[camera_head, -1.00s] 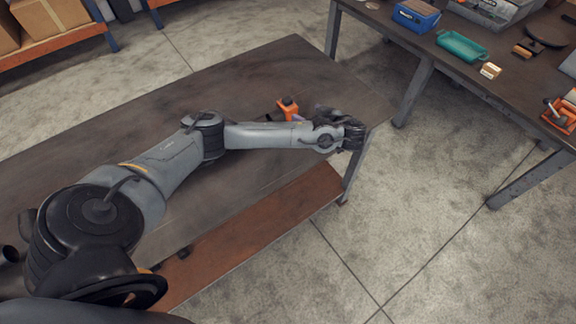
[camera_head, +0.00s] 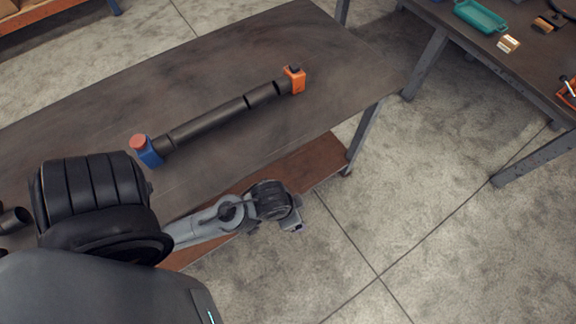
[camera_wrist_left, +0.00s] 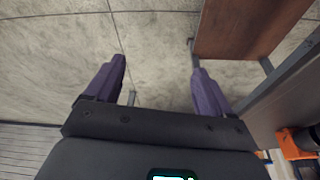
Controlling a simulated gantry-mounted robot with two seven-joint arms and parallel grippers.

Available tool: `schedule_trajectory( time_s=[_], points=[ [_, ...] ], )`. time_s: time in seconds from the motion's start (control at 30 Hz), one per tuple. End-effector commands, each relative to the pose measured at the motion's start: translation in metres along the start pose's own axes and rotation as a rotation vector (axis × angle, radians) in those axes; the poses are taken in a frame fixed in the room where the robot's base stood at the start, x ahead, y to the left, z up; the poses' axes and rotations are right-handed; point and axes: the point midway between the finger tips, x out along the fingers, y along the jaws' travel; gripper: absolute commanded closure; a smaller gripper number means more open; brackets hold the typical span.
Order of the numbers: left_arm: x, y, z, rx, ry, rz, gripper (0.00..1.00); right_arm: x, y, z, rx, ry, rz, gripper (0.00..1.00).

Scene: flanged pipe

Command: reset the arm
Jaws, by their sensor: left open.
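My left arm comes in from the left in the head view and hangs low in front of the table's front edge. My left gripper (camera_wrist_left: 160,70) is open and empty, its two purple fingers wide apart with only floor between them. In the head view its fingers cannot be made out at the end of the wrist. A dark flanged pipe (camera_head: 215,120) lies on the table between a blue holder with a red top (camera_head: 148,152) and an orange holder (camera_head: 294,80). An orange part (camera_wrist_left: 292,140) shows at the right of the left wrist view. My right gripper is not in view.
The dark table (camera_head: 270,45) has bare top around the pipe. A reddish-brown lower shelf (camera_head: 318,163) lies below its front edge. A second table at the upper right holds a teal tray (camera_head: 483,15) and a small block (camera_head: 508,44). The concrete floor between is clear.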

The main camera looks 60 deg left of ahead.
Motion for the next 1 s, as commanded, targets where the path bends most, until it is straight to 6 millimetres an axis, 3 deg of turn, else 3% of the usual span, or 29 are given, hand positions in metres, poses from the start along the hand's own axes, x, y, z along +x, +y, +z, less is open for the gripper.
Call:
schedule_trajectory(
  time_s=[0.2, 0.67, 0.87, 1.0],
  points=[
    [-0.010, -0.006, 0.011, 0.037, 0.010, 0.002, 0.17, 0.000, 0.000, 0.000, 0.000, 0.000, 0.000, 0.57],
    [-0.020, -0.006, 0.008, 0.039, 0.010, 0.002, 0.17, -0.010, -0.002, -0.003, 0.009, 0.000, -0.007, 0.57],
    [-0.054, -0.007, -0.003, 0.039, 0.009, 0.002, 0.17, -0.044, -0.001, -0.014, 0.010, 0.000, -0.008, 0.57],
    [-0.093, -0.008, -0.015, 0.039, 0.009, 0.003, 0.17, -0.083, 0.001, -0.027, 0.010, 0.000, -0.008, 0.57]
  ],
)
